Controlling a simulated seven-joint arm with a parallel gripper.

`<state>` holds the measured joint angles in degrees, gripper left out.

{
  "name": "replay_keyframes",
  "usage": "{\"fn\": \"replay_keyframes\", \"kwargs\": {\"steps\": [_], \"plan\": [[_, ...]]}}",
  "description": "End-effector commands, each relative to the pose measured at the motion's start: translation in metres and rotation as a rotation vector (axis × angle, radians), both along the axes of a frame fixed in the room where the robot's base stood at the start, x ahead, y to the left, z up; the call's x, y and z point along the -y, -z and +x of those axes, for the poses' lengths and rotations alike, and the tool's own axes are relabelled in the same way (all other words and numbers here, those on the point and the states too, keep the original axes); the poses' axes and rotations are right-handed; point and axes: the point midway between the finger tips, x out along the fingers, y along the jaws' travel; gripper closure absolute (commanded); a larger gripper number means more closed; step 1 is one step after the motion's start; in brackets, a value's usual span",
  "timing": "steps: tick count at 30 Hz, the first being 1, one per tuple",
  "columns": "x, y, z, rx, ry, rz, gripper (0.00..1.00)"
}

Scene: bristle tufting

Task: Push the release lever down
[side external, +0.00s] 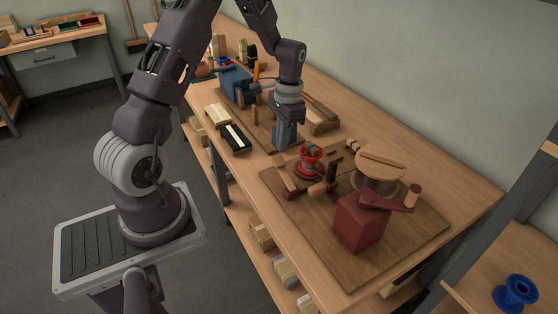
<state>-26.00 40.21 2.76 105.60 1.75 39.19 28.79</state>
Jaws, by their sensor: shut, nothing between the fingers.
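My gripper (291,119) points down over the middle of the bench, its fingers together and empty. It is at the top of a blue-grey upright block (283,136); I cannot tell whether they touch. Right of it, on a wooden board (404,240), is a red fixture (309,162) with a round base. A black upright piece (332,175) and a wooden handle (317,189) are beside it. A blue machine (236,84) with an orange handle (256,71) stands behind my gripper to the left. I cannot tell which part is the release lever.
A red box (360,225) with a crank (388,201) and a wooden drum (380,160) stand on the board. A black tray (235,139) and a pale block (217,115) lie left of my gripper. The bench's right end (470,200) is clear.

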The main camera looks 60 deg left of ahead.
Motion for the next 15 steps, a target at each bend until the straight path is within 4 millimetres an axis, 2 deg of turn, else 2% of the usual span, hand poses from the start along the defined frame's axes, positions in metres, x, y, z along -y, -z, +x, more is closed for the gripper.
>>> {"fn": "replay_keyframes", "kwargs": {"steps": [6, 15], "plan": [[0.0, 0.023, -0.002, 0.0, 0.0, 0.0, 1.0], [0.0, 0.029, -0.003, 0.002, 0.0, 0.001, 1.0]]}}
